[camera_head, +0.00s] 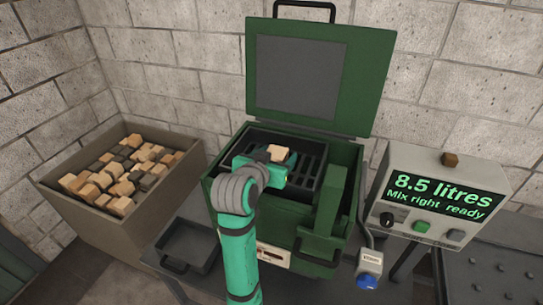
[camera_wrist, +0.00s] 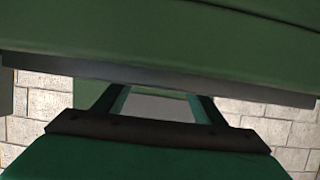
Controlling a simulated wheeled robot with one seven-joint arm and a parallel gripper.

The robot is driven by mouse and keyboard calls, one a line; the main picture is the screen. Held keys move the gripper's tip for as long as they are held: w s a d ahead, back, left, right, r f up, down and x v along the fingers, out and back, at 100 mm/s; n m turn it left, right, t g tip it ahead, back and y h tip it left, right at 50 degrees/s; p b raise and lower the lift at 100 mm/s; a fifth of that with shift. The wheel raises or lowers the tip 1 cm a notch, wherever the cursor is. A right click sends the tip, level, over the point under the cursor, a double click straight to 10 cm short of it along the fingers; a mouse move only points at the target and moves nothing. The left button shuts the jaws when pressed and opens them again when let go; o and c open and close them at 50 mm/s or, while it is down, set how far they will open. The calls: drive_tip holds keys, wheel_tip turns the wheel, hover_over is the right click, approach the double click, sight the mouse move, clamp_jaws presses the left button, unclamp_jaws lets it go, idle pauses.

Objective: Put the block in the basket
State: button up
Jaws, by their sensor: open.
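A tan block (camera_head: 278,152) shows just beyond my gripper, over or in the dark slotted basket (camera_head: 312,168) inside the green machine. I cannot tell whether the block rests on the basket's bottom or touches a finger. My gripper (camera_head: 277,158) is over the left part of the basket, and its body hides part of it. In the wrist view the two fingers (camera_wrist: 158,104) stand apart, with a pale grey patch and no block visible between them.
The machine's green lid (camera_head: 368,75) stands open at the back. A bin (camera_head: 75,208) of tan and dark blocks is at left. A dark empty tray (camera_head: 190,246) lies in front. A control box (camera_head: 435,195) reads "8.5 litres, Mix right, ready". A green upright part (camera_head: 328,203) stands right of my arm.

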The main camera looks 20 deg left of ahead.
drive_tip(key=shift+r, duration=0.15)
drive_tip(key=v, duration=1.2)
